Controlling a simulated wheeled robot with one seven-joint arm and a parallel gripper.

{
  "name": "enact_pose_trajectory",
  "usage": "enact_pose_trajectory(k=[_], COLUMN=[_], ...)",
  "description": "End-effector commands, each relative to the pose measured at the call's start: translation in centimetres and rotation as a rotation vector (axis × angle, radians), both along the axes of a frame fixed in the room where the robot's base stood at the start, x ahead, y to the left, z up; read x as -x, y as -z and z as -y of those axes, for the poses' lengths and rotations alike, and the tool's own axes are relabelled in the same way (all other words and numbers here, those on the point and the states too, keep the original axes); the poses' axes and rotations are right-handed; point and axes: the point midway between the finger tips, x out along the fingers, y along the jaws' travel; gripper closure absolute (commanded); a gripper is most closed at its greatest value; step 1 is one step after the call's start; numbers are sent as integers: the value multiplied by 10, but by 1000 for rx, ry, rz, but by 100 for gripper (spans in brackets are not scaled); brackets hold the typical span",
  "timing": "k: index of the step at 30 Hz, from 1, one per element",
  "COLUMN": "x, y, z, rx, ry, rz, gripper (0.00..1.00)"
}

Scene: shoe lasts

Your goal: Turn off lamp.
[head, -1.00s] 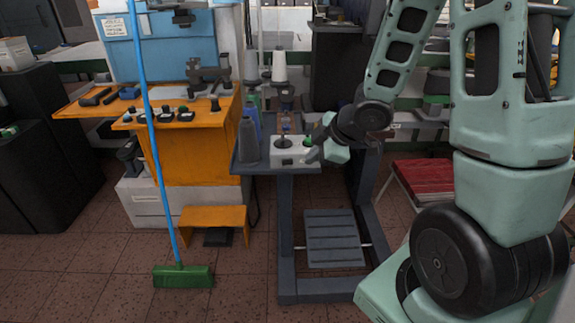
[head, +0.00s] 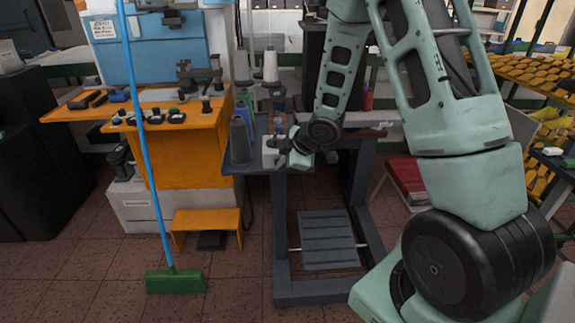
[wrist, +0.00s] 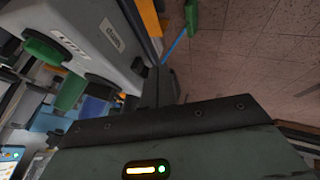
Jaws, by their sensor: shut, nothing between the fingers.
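A pale switch box (head: 270,158) stands on the dark work table (head: 240,168) in the head view. My gripper (head: 283,146) is shut and empty, with its dark fingers over or against the box; contact cannot be told. My gripper and wrist hide much of the box. My fingertips do not show clearly there. I cannot pick out a lamp or tell whether one is lit.
An orange bench (head: 185,155) with small controls and a blue-handled broom (head: 150,150) are further left. A red-topped stool (head: 408,178) stands right of the table.

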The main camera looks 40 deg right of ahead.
Motion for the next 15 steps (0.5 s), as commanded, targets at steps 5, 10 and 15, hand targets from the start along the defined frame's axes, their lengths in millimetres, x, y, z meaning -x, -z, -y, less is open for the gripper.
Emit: enact_pose_trajectory(k=[5,10,15], x=[-4,-4,-7], y=[0,0,3], z=[2,2,1], rx=[0,1,3], ry=[0,0,33], rz=[0,-1,0], gripper=[100,100,100])
